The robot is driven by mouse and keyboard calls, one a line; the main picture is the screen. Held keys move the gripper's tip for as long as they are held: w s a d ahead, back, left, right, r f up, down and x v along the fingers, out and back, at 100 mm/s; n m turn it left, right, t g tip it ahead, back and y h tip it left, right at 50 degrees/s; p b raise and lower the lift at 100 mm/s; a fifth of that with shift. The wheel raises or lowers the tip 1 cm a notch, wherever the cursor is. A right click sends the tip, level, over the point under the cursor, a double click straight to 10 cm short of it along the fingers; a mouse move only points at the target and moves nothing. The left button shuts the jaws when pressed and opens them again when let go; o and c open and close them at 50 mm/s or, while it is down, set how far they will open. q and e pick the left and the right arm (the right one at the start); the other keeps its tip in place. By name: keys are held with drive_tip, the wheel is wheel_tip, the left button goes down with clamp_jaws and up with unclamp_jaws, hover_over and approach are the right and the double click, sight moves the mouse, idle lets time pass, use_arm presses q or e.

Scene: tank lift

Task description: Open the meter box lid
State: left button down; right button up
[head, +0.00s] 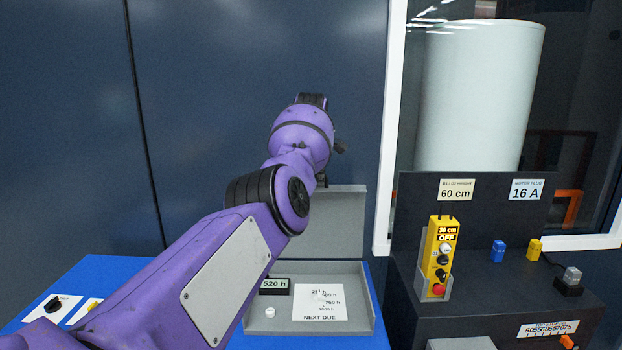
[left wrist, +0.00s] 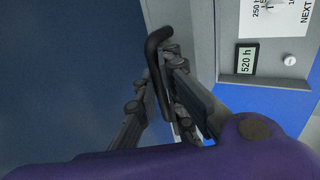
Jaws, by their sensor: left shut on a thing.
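The grey meter box (head: 257,322) sits on the blue bench, with its lid (head: 345,222) standing raised, roughly upright, at the back. Inside are a display reading 520 h (head: 275,285) and a white card marked NEXT DUE (head: 320,302). In the left wrist view a black bar handle (left wrist: 153,48) is at the edge of the grey panel. My left gripper (left wrist: 158,82) is shut on this handle, with a finger on each side. In the head view my purple arm hides the gripper, the handle and the left part of the box. My right gripper is in neither view.
A dark blue wall is behind the box. To the right, a black console (head: 475,290) carries a yellow pendant (head: 439,258) and blue and yellow plugs. A white knob (head: 269,312) is inside the box. Switches are at lower left.

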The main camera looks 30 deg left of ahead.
use_arm(q)
drive_tip(key=shift+w+a, duration=0.2)
drive_tip(key=shift+w, duration=0.05)
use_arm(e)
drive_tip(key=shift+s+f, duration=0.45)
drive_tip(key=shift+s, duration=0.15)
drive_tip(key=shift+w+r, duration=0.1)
use_arm(q)
drive_tip(key=c, duration=2.1)
unclamp_jaws()
drive_tip(key=shift+s+d+r, duration=0.2)
drive_tip(key=shift+r, duration=0.4)
drive_tip(key=v, duration=1.1)
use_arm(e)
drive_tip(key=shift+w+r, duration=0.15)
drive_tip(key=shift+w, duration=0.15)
use_arm(q)
drive_tip(key=shift+f, duration=0.1)
